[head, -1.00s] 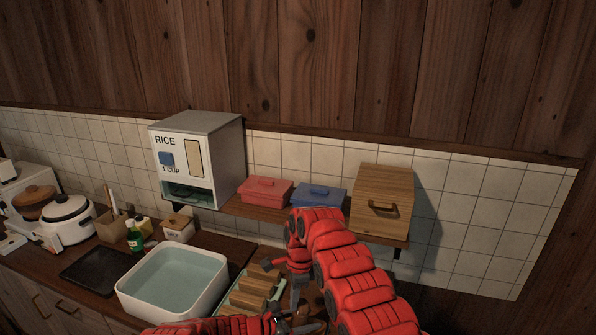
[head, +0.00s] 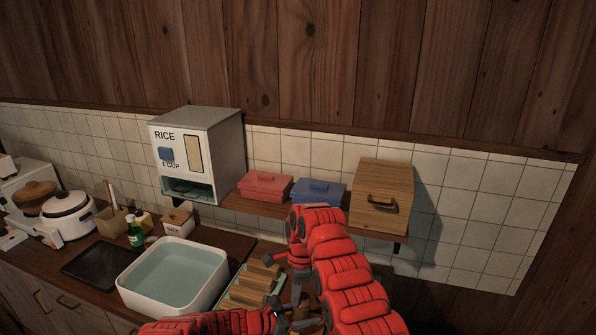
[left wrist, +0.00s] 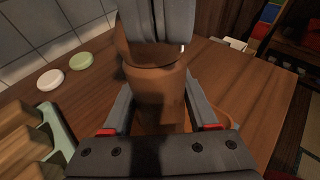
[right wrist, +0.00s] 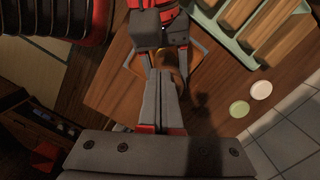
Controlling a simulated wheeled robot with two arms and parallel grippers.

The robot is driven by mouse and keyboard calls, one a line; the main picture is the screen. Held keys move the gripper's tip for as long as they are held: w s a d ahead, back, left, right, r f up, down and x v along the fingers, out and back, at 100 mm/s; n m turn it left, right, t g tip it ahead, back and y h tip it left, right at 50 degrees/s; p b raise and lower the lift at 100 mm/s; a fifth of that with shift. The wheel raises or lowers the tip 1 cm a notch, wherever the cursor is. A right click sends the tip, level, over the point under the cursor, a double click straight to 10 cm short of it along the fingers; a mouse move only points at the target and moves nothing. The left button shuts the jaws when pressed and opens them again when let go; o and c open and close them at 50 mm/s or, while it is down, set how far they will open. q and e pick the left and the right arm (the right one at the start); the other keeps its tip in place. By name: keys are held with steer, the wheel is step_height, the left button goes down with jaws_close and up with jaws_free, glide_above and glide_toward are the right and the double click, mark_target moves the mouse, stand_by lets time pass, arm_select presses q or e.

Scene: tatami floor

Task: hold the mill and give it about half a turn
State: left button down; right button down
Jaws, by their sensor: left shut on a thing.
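The mill (left wrist: 158,95) is a brown wooden cylinder, upright on the counter in the left wrist view. My left gripper (left wrist: 164,122) has its fingers on either side of the mill's body and is shut on it. My right gripper (right wrist: 163,105) comes in above, its grey fingers close together. In the left wrist view, the right fingers (left wrist: 157,25) overlap the mill's upper part and hide most of its top. I cannot tell whether they grip it. In the head view my arms cover most of the mill.
A green tray (head: 236,292) with wooden blocks stands beside the mill. A white water basin (head: 128,288) is further left. A shelf above holds a red box (head: 265,186), a blue box (head: 320,192) and a wooden box (head: 381,198). Two small discs (left wrist: 81,61) lie near the tiled wall.

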mark_target(304, 305)
arm_select(q)
steer(key=shift+a+f, duration=0.1)
steer(key=shift+f, duration=0.05)
arm_select(e)
step_height(304, 305, up, 6)
steer(key=shift+w+d, duration=0.15)
steer(key=n, duration=0.1)
steer(key=d+n, duration=0.1)
steer(key=n, duration=0.1)
steer(key=shift+r, duration=0.4)
steer(key=shift+d+n+y, duration=0.3)
steer(key=shift+d+n, duration=0.15)
steer(key=shift+n, duration=0.75)
steer(key=shift+s+f+n, duration=0.2)
steer(key=shift+s+n, duration=0.1)
steer(key=shift+s+a+f, duration=0.1)
steer(key=shift+a+f, duration=0.05)
steer(key=shift+f, duration=0.9)
steer(key=shift+s+a+f, duration=0.1)
steer(key=shift+a+f, duration=0.05)
steer(key=shift+f, duration=0.95)
steer(key=shift+a+f, duration=0.15)
steer(key=shift+f, duration=0.9)
steer(key=shift+w+d, duration=0.2)
steer(key=shift+w, duration=0.15)
